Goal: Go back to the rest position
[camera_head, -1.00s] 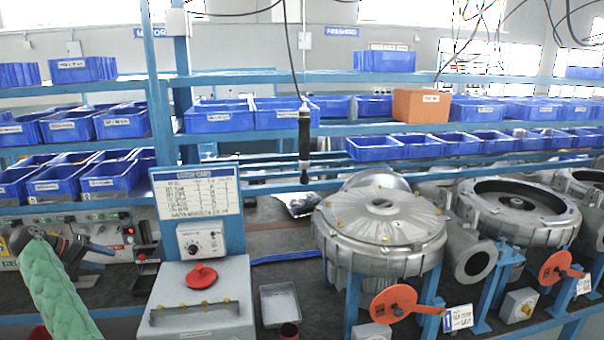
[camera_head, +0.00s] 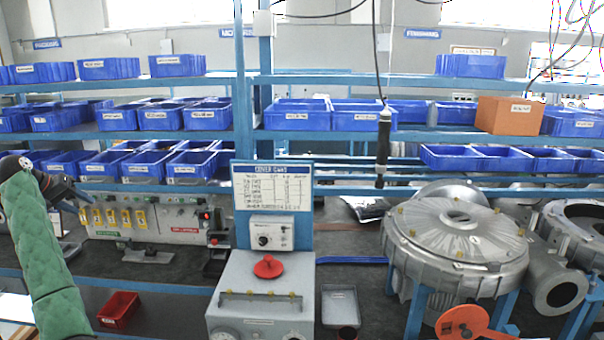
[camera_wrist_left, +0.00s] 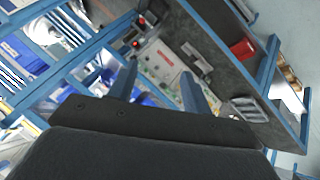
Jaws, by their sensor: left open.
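My left arm in its green sleeve comes in from the lower left of the head view. My left gripper (camera_head: 82,205) is at the far left, in front of the bench and its control panel. In the left wrist view its two fingers (camera_wrist_left: 158,86) stand apart with nothing between them, and the panel and bench lie beyond. My right gripper is not in view.
A grey control box (camera_head: 262,290) with a red knob stands at centre. A round metal blower housing (camera_head: 455,245) stands at right. A red bin (camera_head: 118,309) lies low at left. Blue bins (camera_head: 293,115) fill the shelves. A black tool (camera_head: 383,148) hangs from a cable.

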